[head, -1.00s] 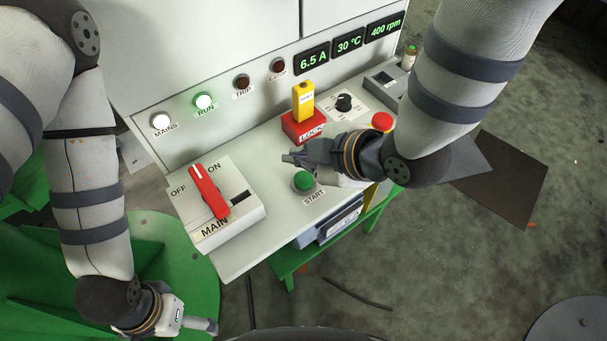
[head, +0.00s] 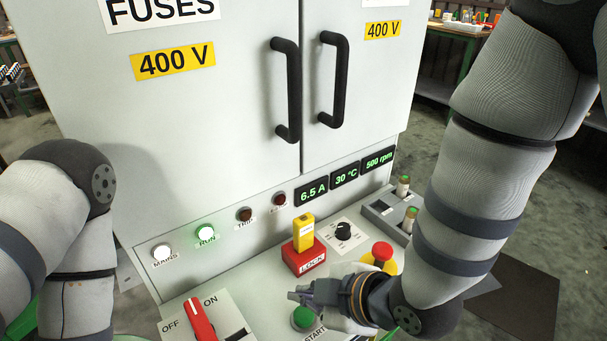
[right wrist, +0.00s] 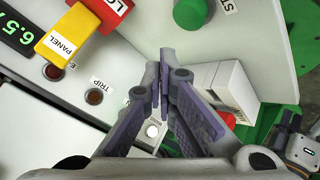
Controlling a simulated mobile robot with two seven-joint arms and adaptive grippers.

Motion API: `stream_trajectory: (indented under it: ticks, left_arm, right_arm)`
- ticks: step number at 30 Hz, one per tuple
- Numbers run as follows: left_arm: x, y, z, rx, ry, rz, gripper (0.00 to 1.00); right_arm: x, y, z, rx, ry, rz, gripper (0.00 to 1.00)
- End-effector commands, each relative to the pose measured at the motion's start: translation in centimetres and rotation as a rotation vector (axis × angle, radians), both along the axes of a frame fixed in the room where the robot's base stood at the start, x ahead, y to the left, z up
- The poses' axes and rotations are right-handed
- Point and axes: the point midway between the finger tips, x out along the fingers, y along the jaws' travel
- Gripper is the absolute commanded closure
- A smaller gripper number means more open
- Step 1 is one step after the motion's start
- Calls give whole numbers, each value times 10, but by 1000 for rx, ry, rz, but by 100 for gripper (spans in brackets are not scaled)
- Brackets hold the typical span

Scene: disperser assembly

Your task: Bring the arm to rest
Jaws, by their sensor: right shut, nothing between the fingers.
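My right gripper (head: 294,294) is shut and empty. It hangs over the console near the green START button (head: 304,318), apart from the red LOCK block with its yellow PANEL key (head: 303,232). In the right wrist view its fingers (right wrist: 162,75) meet with nothing between them, and the green button (right wrist: 190,14) is above. My left arm (head: 75,220) is at the left edge of the head view, its gripper out of that frame.
The red main switch (head: 199,320) points to ON. The black knob (head: 343,231) and red mushroom button (head: 382,252) are near my right wrist. The RUN lamp (head: 205,233) is lit and a display (head: 379,159) reads 500 rpm. Cabinet handles (head: 333,80) stick out above.

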Motion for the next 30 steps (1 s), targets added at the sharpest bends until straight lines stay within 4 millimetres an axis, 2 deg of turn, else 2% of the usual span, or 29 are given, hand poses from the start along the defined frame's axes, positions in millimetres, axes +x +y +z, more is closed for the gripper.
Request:
stream_trajectory:
  ticks: [2, 5, 6, 8, 9, 12, 15, 19, 30]
  left_arm:
    - [0, 0, 0, 0, 1, 0, 0]
    - [0, 0, 0, 0, 2, 0, 0]
    - [0, 0, 0, 0, 2, 0, 0]
    - [0, 0, 0, 0, 2, 0, 0]
    - [0, 0, 0, 0, 2, 0, 0]
    - [0, 0, 0, 0, 1, 0, 0]
    - [0, 0, 0, 0, 1, 0, 0]
    - [0, 0, 0, 0, 1, 0, 0]
    - [0, 0, 0, 0, 1, 0, 0]
  right_arm:
    - [-18, -29, -34, 18, 161, -166, 100]
    - [-61, -80, -87, 33, 425, -488, 100]
    - [-83, -100, -105, 29, 524, -622, 100]
    - [-118, -130, -128, 13, 654, -825, 100]
    - [-143, -148, -141, -3, 728, -954, 100]
    - [-198, -185, -159, -53, 863, -1227, 100]
    - [-234, -207, -165, -94, 929, -1406, 100]
    - [-251, -217, -167, -116, 955, -1494, 100]
    - [-251, -217, -167, -114, 954, -1494, 100]
